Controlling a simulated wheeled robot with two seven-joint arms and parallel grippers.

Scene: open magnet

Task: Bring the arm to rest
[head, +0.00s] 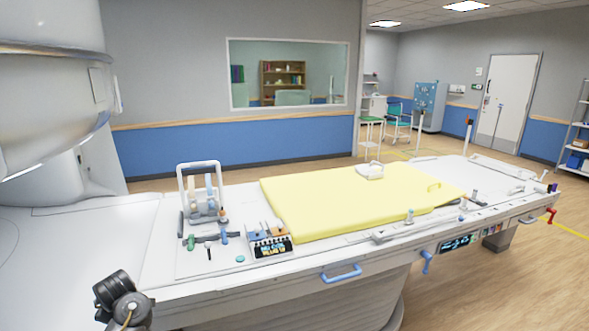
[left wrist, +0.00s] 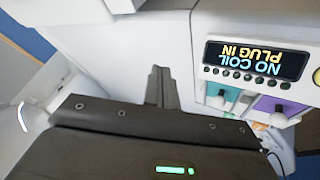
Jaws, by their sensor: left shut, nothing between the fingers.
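My left gripper (left wrist: 160,86) shows in the left wrist view with its two dark fingers together and nothing between them. A white unit with a lit display (left wrist: 256,60) reading "NO COIL PLUG IN", upside down, is to the right of the fingers, apart from them. Below the display are a teal socket (left wrist: 222,96) and a purple socket (left wrist: 277,108) with white knobs. In the head view, a black and grey part of my arm shows at the lower left, and no fingers can be made out there. My right gripper is in neither view.
The white patient table (head: 330,262) crosses the head view, with a yellow pad (head: 345,200) on it. The white magnet (head: 50,90) is at left. Floor is open at right.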

